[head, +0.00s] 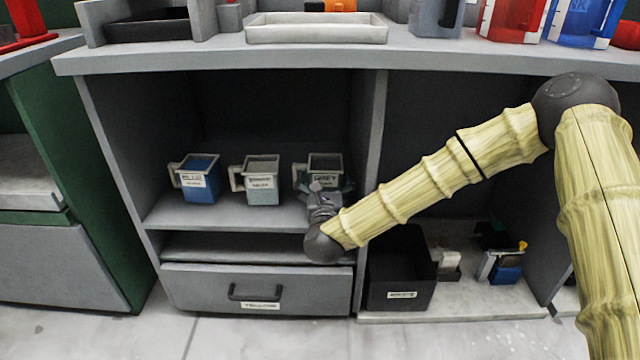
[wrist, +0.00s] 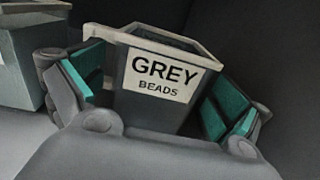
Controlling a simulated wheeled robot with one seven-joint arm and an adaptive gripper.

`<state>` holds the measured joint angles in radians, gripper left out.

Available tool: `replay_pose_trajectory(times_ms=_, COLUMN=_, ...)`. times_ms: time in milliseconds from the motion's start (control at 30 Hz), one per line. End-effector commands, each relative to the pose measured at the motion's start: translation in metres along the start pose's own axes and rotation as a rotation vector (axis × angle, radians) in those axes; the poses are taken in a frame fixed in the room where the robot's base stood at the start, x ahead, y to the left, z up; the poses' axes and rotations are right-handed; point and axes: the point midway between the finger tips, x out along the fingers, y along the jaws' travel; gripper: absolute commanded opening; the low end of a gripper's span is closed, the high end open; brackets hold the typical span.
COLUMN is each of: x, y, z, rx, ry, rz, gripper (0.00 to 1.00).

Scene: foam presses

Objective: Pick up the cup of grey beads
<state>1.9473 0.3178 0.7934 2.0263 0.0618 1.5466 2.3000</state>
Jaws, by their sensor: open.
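The cup of grey beads (head: 325,167) stands upright at the right of the shelf in the head view, partly hidden by my gripper. In the wrist view the grey cup (wrist: 160,108) shows its "GREY BEADS" label facing me. My gripper (wrist: 157,97) is open, with one teal-padded finger on each side of the cup. A gap shows between the cup and the right finger; the left finger is close to the cup's handle side, and I cannot tell if it touches. In the head view my gripper (head: 322,198) is in front of the cup.
A blue-bead cup (head: 199,182) and another grey-white labelled cup (head: 261,183) stand to the left on the same shelf. A drawer (head: 257,288) is below. A divider panel (head: 369,130) stands close on the right. A black bin (head: 398,275) sits in the lower right bay.

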Motion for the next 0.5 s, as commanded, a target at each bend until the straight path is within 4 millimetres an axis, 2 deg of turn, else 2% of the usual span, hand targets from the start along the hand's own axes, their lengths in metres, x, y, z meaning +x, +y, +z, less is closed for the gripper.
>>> replay_pose_trajectory(times_ms=100, x=-0.0002, y=0.0, z=0.0001, rx=0.0, ry=0.0, rz=0.0, gripper=1.0)
replay_pose_trajectory(times_ms=333, x=-0.0004, y=0.0001, z=-0.0001, rx=0.0, ry=0.001, rz=0.0, gripper=0.58)
replay_pose_trajectory(times_ms=500, x=-0.0004, y=0.0002, z=0.0001, rx=0.0, ry=0.0, rz=0.0, gripper=0.56)
